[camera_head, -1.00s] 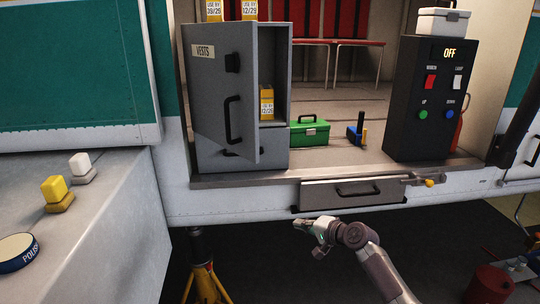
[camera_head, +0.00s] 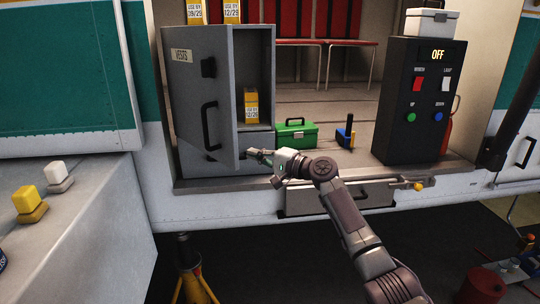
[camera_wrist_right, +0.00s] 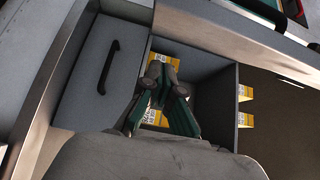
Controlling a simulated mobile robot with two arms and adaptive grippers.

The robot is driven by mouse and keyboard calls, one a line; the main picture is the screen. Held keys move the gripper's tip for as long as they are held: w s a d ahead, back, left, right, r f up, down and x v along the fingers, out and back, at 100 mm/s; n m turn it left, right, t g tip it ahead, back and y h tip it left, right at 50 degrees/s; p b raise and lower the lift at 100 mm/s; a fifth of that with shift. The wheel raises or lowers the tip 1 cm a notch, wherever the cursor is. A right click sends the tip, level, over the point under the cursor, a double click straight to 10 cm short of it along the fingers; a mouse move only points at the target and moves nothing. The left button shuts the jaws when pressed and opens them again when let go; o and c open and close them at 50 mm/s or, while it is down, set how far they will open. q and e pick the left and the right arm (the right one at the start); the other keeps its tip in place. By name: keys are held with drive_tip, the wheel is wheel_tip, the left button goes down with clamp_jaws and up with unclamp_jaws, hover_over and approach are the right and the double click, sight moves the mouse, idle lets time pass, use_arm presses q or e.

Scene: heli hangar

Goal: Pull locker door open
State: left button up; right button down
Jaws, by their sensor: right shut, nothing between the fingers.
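The grey locker (camera_head: 253,42) stands on the left of the raised floor. Its door (camera_head: 200,85), labelled VESTS, is hinged on the left, stands partly open and has a black handle (camera_head: 210,126). My right gripper (camera_head: 252,154) is shut and empty, beside the lower free edge of the door, in front of the locker's lower part. In the right wrist view the gripper (camera_wrist_right: 165,78) shows in front of the open compartment, with yellow boxes (camera_wrist_right: 185,58) behind it. Contact with the door cannot be told. My left gripper is out of view.
A lower drawer front with a handle (camera_wrist_right: 100,68) lies below the compartment. A green case (camera_head: 297,134) and a blue-yellow item (camera_head: 345,132) stand right of the locker. A black switch box (camera_head: 420,100) is farther right. A shallow drawer (camera_head: 300,200) sits under the floor edge.

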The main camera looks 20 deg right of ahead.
drive_tip(key=a+p, duration=0.1)
drive_tip(key=a, duration=0.1)
drive_tip(key=s+a+p, duration=0.1)
drive_tip(key=a, duration=0.1)
drive_tip(key=shift+s, duration=0.15)
drive_tip(key=s+a+p, duration=0.3)
drive_tip(key=a+p, duration=0.4)
drive_tip(key=a, duration=0.7)
drive_tip(key=shift+s+p, duration=0.2)
drive_tip(key=shift+p, duration=0.2)
